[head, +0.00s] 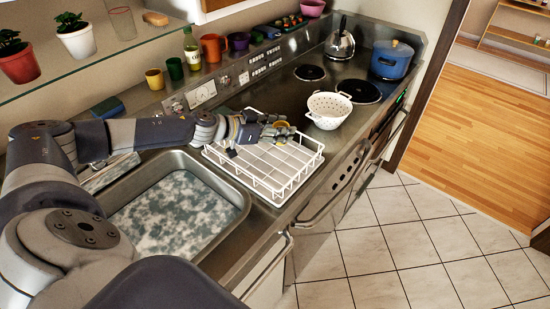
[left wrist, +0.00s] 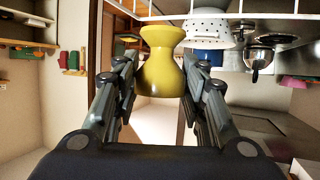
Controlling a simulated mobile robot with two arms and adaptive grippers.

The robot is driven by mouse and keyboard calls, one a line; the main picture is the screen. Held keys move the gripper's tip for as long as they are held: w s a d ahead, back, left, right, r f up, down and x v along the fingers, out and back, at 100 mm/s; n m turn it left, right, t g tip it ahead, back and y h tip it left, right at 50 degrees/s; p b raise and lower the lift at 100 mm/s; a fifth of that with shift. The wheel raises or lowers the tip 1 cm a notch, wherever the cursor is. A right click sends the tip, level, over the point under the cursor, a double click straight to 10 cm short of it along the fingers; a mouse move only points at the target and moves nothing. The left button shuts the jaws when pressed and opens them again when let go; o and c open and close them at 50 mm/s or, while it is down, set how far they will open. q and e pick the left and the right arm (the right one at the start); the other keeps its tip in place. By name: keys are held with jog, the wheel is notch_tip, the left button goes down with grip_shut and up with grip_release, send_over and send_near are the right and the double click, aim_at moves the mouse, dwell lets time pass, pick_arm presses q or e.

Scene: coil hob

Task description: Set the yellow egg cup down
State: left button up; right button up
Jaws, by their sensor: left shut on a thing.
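The yellow egg cup (left wrist: 161,62) is between the two fingers of my left gripper (left wrist: 160,90) in the left wrist view. The gripper is shut on it around its waist. In the head view my left gripper (head: 278,132) is over the far part of the white wire dish rack (head: 270,172), and the fingers hide most of the egg cup. A white rack wire crosses the top of the left wrist view, close to the egg cup's end. I cannot tell whether the cup touches the rack. My right gripper is not in view.
A white colander (head: 328,111) stands right of the rack, near the coil hob. A blue pot (head: 391,60) and a kettle (head: 340,40) stand farther back. The sink (head: 175,215) is at the left. The rack's near part is clear.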

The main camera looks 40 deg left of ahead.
pick_arm(q)
notch_tip(320, 180, down, 5)
jog(key=shift+s+f+b, duration=0.1)
jog(key=shift+f+b, duration=0.1)
jog(key=shift+b, duration=0.4)
jog(key=shift+f, duration=2.2)
jog(key=shift+f, duration=0.15)
jog(key=o, duration=1.1)
jog(key=shift+c, duration=0.2)
jog(key=shift+r, duration=0.25)
jog(key=v, duration=0.2)
jog(key=b+v, duration=0.1)
jog(key=v, duration=0.1)
jog(key=b+v, duration=0.1)
jog(key=v, duration=0.1)
jog(key=shift+s+f, duration=0.1)
jog(key=shift+f, duration=0.2)
jog(key=shift+v, duration=1.5)
jog(key=shift+p+v, duration=0.65)
jog(key=shift+v, duration=0.85)
